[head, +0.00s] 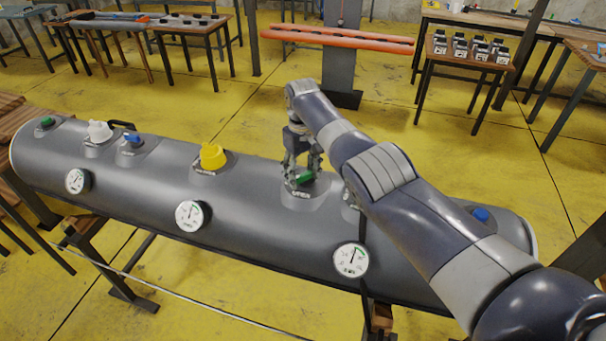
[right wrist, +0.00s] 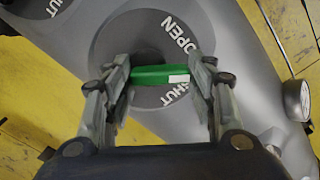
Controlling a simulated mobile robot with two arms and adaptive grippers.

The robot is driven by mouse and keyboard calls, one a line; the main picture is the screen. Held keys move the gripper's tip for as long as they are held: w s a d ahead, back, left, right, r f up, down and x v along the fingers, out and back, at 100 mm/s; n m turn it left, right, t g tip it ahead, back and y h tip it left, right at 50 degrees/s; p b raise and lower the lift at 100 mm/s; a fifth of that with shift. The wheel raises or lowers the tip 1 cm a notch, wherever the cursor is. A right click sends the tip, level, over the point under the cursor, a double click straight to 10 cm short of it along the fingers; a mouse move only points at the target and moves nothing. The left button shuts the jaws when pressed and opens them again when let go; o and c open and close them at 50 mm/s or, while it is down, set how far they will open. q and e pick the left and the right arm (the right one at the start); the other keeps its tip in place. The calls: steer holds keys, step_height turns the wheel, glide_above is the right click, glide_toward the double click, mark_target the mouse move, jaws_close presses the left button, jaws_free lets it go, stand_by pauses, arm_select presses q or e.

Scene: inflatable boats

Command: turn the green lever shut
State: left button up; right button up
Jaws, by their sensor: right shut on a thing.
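The green lever (head: 305,178) sits on a round grey base on top of the grey inflatable tube (head: 255,205). In the right wrist view the green lever (right wrist: 158,75) lies across the round plate, which is marked OPEN and SHUT. The white mark at the lever's right end is near the word SHUT (right wrist: 181,91). My right gripper (head: 302,172) reaches down from above and is shut on the lever, one finger at each end. In the right wrist view my right gripper (right wrist: 160,78) shows both fingers touching the lever. My left gripper is not in view.
A yellow cap (head: 213,157), a white valve (head: 99,132), blue knobs (head: 481,214) and several gauges (head: 351,259) are along the tube. Tables stand behind, one holding small black-and-white boxes (head: 480,46). Orange bars (head: 337,39) are at the back. Yellow floor lies between.

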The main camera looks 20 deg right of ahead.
steer(key=m+b, duration=0.1)
steer(key=m, duration=0.1)
steer(key=m+b, duration=0.1)
steer(key=m, duration=0.1)
steer(key=shift+w+f+m+b, duration=0.15)
steer(key=shift+w+m+b, duration=0.15)
steer(key=shift+w+b, duration=0.1)
steer(key=m+b, duration=0.3)
steer(key=b, duration=0.1)
steer(key=shift+w+m, duration=0.2)
steer(key=shift+m, duration=0.2)
steer(key=shift+w+d+r+m+b, duration=0.1)
steer(key=shift+r+m+b, duration=0.1)
steer(key=shift+m+b, duration=0.95)
steer(key=shift+n, duration=0.25)
steer(key=o, duration=1)
steer(key=shift+o, duration=0.2)
